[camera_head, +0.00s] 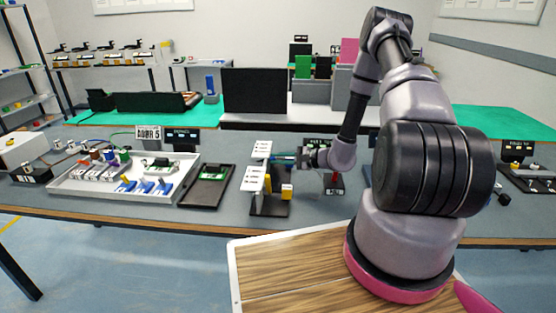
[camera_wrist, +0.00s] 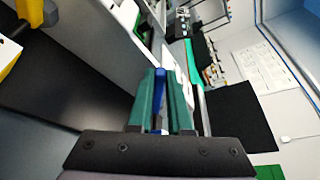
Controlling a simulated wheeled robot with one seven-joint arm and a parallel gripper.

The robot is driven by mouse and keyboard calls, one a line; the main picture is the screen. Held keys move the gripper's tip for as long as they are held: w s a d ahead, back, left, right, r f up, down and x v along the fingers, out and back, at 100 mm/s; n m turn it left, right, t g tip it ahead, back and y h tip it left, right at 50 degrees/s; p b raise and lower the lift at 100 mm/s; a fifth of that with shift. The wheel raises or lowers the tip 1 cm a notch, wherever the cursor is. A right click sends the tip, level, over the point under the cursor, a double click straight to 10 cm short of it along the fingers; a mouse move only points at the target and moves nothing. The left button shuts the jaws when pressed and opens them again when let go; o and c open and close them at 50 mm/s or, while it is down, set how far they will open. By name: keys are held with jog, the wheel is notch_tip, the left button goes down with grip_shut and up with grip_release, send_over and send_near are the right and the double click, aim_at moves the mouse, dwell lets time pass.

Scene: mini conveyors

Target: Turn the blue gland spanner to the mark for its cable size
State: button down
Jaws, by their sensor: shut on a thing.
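My gripper (camera_head: 283,158) reaches left to a small black stand (camera_head: 270,208) with white marked plates (camera_head: 254,179). In the wrist view its two teal fingers (camera_wrist: 166,88) are shut on the blue gland spanner (camera_wrist: 159,88), a narrow blue strip between them. The spanner's far end points toward a white plate edge with dark marks. The marks are too small and slanted to read, so I cannot tell which mark the spanner is at. In the head view the spanner is mostly hidden by the fingers and plates.
A yellow part (camera_head: 287,191) sits at the stand's right side. A red-topped device (camera_head: 334,181) stands right of it. A black tray (camera_head: 207,187) and a white tray (camera_head: 70,187) with blue parts lie left. Bare grey bench shows between the stand and the red-topped device.

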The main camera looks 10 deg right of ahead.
jog(key=shift+r, duration=0.1)
jog(key=w+d+r+m+g+y, duration=0.1)
jog(key=w+d+m+g, duration=0.1)
jog(key=w+m+g, duration=0.2)
jog(key=w+d+r+m+g+y, duration=0.1)
jog(key=w+d+m+g, duration=0.1)
jog(key=w+m, duration=0.6)
jog(key=shift+w+d+g, duration=0.25)
jog(key=shift+w+g, duration=0.5)
jog(key=shift+g, duration=0.15)
dwell(0.3)
jog(key=c, duration=0.8)
grip_release()
jog(key=shift+c, duration=0.2)
jog(key=shift+r, duration=0.1)
jog(key=w+v, duration=0.1)
jog(key=v, duration=0.9)
jog(key=shift+s+d, duration=0.4)
jog(key=shift+s, duration=0.05)
